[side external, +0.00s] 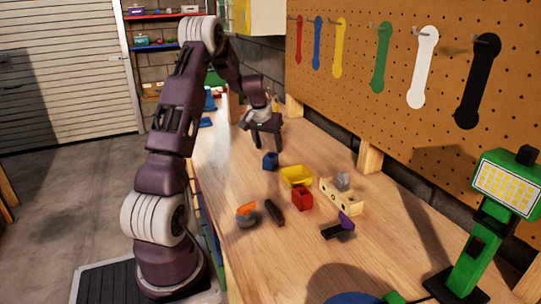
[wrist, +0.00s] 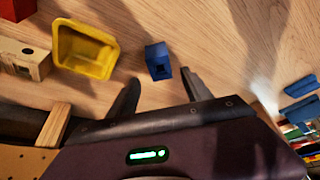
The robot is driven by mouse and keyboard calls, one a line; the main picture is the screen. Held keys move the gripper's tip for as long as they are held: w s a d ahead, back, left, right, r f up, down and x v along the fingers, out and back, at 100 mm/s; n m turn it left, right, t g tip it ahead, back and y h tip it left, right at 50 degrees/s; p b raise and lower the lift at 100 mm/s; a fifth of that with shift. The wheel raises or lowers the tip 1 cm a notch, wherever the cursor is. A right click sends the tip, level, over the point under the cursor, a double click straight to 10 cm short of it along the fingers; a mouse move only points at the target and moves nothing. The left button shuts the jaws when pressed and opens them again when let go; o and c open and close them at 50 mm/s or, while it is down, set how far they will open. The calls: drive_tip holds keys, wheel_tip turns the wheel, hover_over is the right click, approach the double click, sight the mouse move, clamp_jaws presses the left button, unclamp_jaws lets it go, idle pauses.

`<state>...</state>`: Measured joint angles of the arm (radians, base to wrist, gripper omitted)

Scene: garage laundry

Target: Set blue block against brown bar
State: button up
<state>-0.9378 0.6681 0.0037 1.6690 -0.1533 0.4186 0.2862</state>
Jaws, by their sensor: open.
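The small blue block (side external: 270,161) stands on the wooden workbench; in the wrist view (wrist: 158,60) it has a dark hole in one face. My gripper (side external: 265,142) is above and just behind it in the side view, pointing down. In the wrist view the two fingers of my gripper (wrist: 160,78) are spread, with the blue block just beyond the gap between their tips. Nothing is held. The dark brown bar (side external: 274,211) lies on the bench nearer the side camera, and it is not in the wrist view.
A yellow tray (side external: 297,176), a red block (side external: 302,198) and a beige block with holes (side external: 341,197) are near the blue block. A grey and orange round object (side external: 246,214) lies left of the bar. A purple and black piece (side external: 339,227) lies right. A green lamp (side external: 487,220) stands front right.

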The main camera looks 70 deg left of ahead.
drive_tip(key=d+r+m+t, duration=0.1)
drive_tip(key=d+r+m, duration=0.2)
drive_tip(key=d+r, duration=1.2)
drive_tip(key=s+d+m+h, duration=0.1)
drive_tip(key=s+d, duration=0.3)
drive_tip(key=d, duration=0.4)
drive_tip(key=s+d+r+m, duration=0.1)
drive_tip(key=s+d+m, duration=0.1)
drive_tip(key=s+d, duration=0.3)
drive_tip(key=s+d+r+m+t+h, duration=0.1)
drive_tip(key=s+d, duration=0.3)
drive_tip(key=d, duration=0.7)
drive_tip(key=shift+s+d+r+h, duration=0.25)
drive_tip(key=shift+s+d+h, duration=0.05)
drive_tip(key=shift+s+d, duration=0.1)
drive_tip(key=shift+o, duration=0.4)
drive_tip(key=s+d+f+m, duration=0.2)
drive_tip(key=s+d, duration=0.1)
drive_tip(key=s, duration=0.4)
drive_tip(key=shift+h, duration=0.3)
drive_tip(key=shift+d, duration=0.1)
